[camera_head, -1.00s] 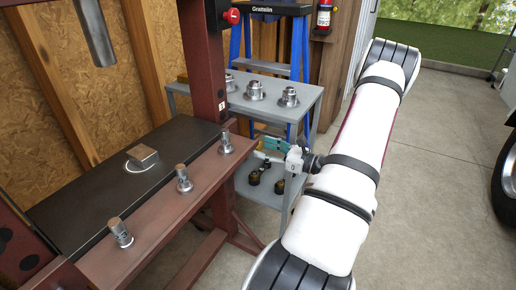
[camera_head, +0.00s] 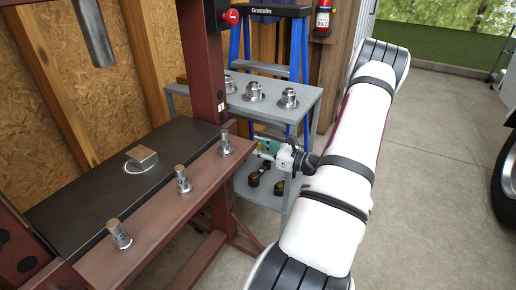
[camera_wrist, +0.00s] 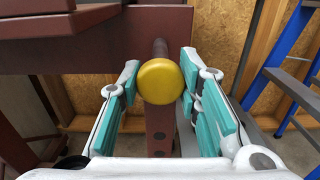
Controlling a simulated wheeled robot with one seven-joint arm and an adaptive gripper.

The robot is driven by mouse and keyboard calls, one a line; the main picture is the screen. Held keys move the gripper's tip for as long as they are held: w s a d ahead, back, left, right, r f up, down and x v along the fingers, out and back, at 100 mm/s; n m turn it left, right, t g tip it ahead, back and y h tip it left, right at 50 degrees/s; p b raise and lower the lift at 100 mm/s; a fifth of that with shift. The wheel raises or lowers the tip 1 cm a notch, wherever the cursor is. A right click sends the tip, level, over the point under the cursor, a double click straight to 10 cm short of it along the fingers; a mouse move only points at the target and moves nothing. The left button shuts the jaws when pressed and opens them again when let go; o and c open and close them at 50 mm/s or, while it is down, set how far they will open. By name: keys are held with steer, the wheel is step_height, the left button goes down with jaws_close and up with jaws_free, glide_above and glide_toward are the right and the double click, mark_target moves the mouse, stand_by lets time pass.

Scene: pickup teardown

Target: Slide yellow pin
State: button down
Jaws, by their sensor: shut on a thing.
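The yellow pin (camera_wrist: 160,82) shows end-on in the wrist view as a round yellow head on a dark shaft, running into a dark red press post (camera_wrist: 160,128). My gripper (camera_wrist: 158,90) has its teal-padded fingers on either side of the yellow head and is shut on it. The right finger lies close against the head; the contact on the left side is hard to see. In the head view my gripper (camera_head: 267,147) is beside the right upright of the press (camera_head: 203,62). The pin cannot be made out there.
A grey shelf cart (camera_head: 270,110) with several metal parts stands close behind my gripper. A blue ladder (camera_head: 300,48) is behind it. Several metal pins, one of them here (camera_head: 183,180), stand on the press's front beam. Open floor (camera_head: 430,190) lies to the right.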

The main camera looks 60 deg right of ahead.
steer(key=w, duration=0.6)
steer(key=shift+a, duration=0.2)
steer(key=c, duration=1.2)
jaws_free()
steer(key=shift+w, duration=0.1)
steer(key=shift+o, duration=0.2)
steer(key=s, duration=0.8)
steer(key=s+d, duration=0.1)
steer(key=s, duration=0.3)
steer(key=shift+s, duration=0.1)
